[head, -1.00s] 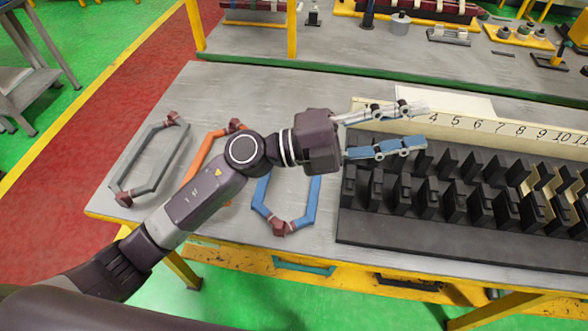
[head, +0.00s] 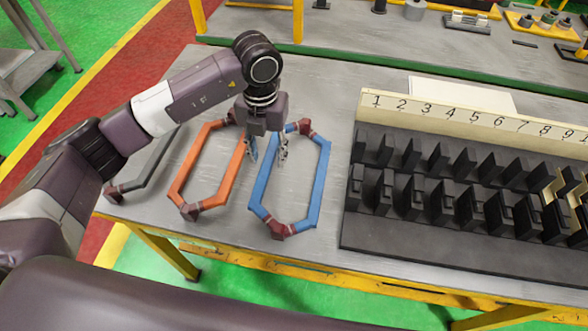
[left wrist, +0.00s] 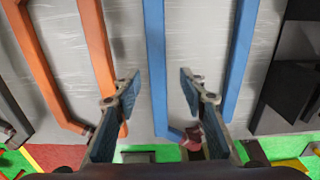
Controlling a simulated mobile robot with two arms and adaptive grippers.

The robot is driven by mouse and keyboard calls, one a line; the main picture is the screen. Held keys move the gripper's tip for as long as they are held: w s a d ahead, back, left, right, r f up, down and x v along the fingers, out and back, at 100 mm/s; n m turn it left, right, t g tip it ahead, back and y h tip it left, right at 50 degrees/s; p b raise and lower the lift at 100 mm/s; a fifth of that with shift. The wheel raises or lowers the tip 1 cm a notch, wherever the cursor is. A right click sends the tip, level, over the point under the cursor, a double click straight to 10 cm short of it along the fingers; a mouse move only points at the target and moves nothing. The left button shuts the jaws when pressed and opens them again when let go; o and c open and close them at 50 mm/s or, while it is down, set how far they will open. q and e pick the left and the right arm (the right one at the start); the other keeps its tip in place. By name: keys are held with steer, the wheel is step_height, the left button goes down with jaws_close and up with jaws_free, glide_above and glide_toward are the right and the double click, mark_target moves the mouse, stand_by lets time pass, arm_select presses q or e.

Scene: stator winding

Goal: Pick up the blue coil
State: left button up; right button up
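The blue coil (head: 319,184) lies flat on the table just left of the black slotted stator block (head: 420,240), with dark red wraps at its two ends. My left gripper (head: 267,152) points down above the coil's left side, near its far end. In the left wrist view my left gripper (left wrist: 160,88) is open, with the left long side of the blue coil (left wrist: 154,60) running between its fingers. The fingers look apart from the coil, and nothing is held. My right gripper is not in any view.
An orange coil (head: 183,172) lies just left of the blue coil, close to my left gripper. A grey coil (head: 150,165) lies farther left, partly behind my arm. A numbered strip (head: 450,117) stands behind the block.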

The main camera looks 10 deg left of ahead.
mark_target(267, 163)
arm_select(q)
steer(key=f+p, duration=0.1)
steer(key=f, duration=0.2)
steer(key=shift+a+f+p, duration=0.2)
steer(key=shift+f+p, duration=0.15)
steer(key=shift+f, duration=0.55)
jaws_close()
steer(key=shift+w, duration=0.1)
